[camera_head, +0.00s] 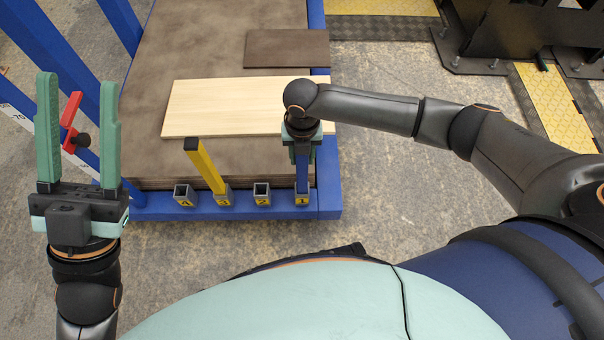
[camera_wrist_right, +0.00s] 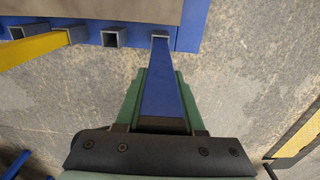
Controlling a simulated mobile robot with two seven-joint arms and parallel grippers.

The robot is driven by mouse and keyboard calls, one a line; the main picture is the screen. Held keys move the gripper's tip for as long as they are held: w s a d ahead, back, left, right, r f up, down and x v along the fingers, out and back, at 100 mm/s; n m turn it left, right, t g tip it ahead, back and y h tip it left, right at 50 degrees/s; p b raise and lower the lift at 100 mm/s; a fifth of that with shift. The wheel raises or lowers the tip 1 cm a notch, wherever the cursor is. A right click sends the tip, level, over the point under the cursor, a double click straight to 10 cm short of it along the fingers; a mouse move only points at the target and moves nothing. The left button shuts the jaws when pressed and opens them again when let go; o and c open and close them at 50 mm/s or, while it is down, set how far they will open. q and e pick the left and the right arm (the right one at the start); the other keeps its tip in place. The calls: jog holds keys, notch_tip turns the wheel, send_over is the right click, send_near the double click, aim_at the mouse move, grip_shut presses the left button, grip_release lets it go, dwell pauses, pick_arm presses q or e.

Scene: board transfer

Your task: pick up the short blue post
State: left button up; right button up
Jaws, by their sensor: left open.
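The short blue post (camera_head: 302,172) stands upright at the rightmost socket (camera_head: 302,199), marked 1, on the blue rack's front beam. In the right wrist view the post (camera_wrist_right: 160,90) runs between the green fingers, which lie close against both its sides. My right gripper (camera_head: 302,150) is above the socket and appears shut on the post's upper part. My left gripper (camera_head: 78,125) is open and empty at the left, away from the posts.
A yellow post (camera_head: 204,165) leans in the socket left of the middle. Two empty sockets show, one (camera_head: 262,194) beside the blue post's socket and one (camera_head: 184,194) at the far left. A pale board (camera_head: 225,105) and a dark board (camera_head: 287,48) lie on the brown stack (camera_head: 150,140).

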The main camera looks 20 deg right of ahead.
grip_shut()
dwell(0.8)
